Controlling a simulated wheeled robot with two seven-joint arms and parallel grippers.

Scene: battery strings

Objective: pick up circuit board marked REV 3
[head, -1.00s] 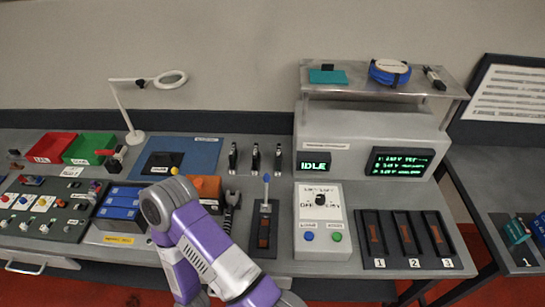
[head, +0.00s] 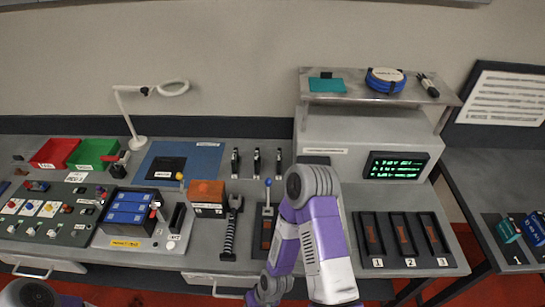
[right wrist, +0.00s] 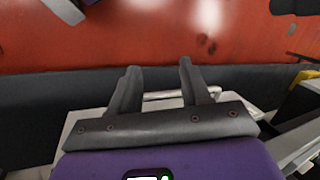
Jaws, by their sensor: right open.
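No REV 3 marking is readable in these frames. A teal board-like piece (head: 326,85) lies on the raised metal shelf.
The shelf (head: 350,98) also holds a blue cable coil (head: 386,80). Three numbered slots (head: 405,238) lie on the bench right of my arm. My arm hides the button box.

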